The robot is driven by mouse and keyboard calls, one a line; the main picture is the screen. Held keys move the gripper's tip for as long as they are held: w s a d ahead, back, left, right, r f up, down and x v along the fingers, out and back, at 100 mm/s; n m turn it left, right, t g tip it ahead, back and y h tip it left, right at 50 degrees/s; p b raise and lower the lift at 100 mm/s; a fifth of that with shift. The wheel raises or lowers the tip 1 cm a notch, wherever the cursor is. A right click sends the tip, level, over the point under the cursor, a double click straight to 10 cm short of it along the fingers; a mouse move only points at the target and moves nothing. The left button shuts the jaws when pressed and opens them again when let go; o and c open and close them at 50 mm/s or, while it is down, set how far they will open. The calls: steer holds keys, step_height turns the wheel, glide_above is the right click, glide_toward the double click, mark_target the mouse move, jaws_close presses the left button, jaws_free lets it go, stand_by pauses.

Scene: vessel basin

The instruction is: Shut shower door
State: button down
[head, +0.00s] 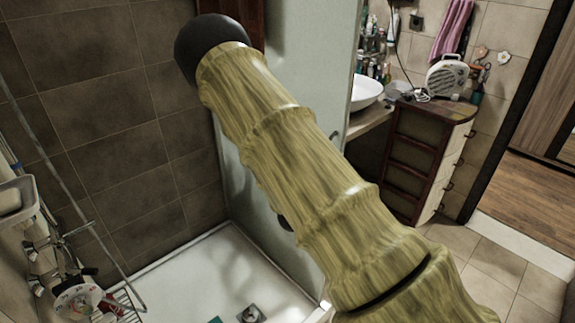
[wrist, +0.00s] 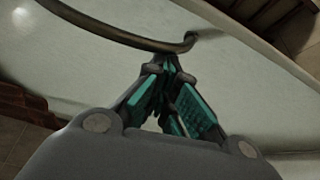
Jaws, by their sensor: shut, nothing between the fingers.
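The pale shower door panel (head: 304,62) stands upright behind my arm in the head view, its lower part beside the white shower tray (head: 190,278). My arm hides much of it, and I cannot tell how far open it is. In the wrist view, a pale smooth panel (wrist: 250,85) fills much of the picture, with a dark curved bar handle (wrist: 118,36) across its top. My gripper (wrist: 172,62) has its teal-padded fingers together and empty, with the tips just below the handle's end. I cannot tell whether they touch it. The head view does not clearly show the gripper.
A brown cabinet (head: 412,160) and white sink (head: 366,93) stand right of the door. Tiled floor (head: 500,262) is open at the lower right, by a doorway with wooden floor (head: 525,200).

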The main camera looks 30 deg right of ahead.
steer(key=s, duration=0.4)
steer(key=shift+d, duration=0.25)
